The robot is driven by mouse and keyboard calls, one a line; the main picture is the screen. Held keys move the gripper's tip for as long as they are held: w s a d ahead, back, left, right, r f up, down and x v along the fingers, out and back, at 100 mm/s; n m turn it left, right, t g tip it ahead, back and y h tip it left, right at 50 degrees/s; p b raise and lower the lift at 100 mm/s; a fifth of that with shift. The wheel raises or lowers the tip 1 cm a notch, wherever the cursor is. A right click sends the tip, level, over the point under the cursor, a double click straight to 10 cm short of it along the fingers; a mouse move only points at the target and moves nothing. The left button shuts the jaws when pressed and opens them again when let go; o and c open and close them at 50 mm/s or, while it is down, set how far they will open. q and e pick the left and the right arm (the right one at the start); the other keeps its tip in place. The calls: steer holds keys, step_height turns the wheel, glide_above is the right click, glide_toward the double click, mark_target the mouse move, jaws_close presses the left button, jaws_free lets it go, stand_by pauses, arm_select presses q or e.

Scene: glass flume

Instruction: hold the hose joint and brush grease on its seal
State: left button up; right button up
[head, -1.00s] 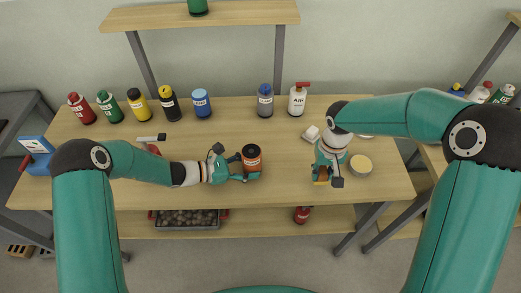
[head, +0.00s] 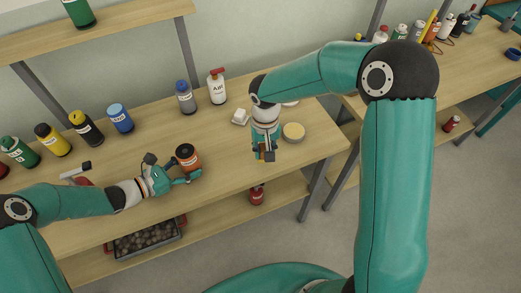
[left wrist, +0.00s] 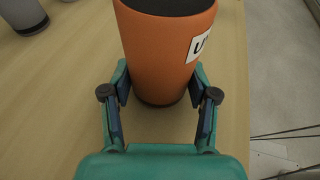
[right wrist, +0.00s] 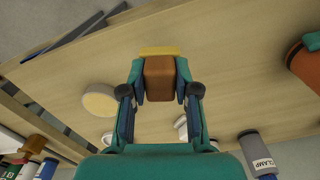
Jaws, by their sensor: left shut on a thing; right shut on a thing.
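An orange cylinder with a dark top and white label (head: 188,158), likely the hose joint, is upright at the table's front. My left gripper (head: 174,174) is shut on its lower part; in the left wrist view the cylinder (left wrist: 165,50) stands between the fingers (left wrist: 160,88). I cannot tell whether its base touches the table. My right gripper (head: 264,149) points down near the front edge, apart from the cylinder. In the right wrist view its fingers (right wrist: 158,85) are shut on a brown block with a yellow end (right wrist: 159,72), apparently the brush. No seal is clearly visible.
Several bottles, including a blue one (head: 119,118), line the table's back. Bare table (head: 222,150) lies between the grippers.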

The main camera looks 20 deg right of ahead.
steer(key=w+a+r+m, duration=0.4)
steer(key=a+r, duration=0.2)
steer(key=r, duration=0.1)
steer(key=w+a+r+m, duration=0.3)
steer(key=w+a+r, duration=0.1)
steer(key=a+r, duration=0.3)
steer(key=s+a+n, duration=0.1)
steer(key=a, duration=0.4)
step_height(320, 180, down, 7)
steer(key=shift+d, duration=0.3)
steer(key=shift+a+f, duration=0.1)
steer(key=shift+a, duration=0.6)
jaws_close()
steer(key=shift+a, duration=2.3)
steer(key=shift+d, duration=3.1)
step_height(320, 180, up, 8)
steer(key=shift+a, duration=0.15)
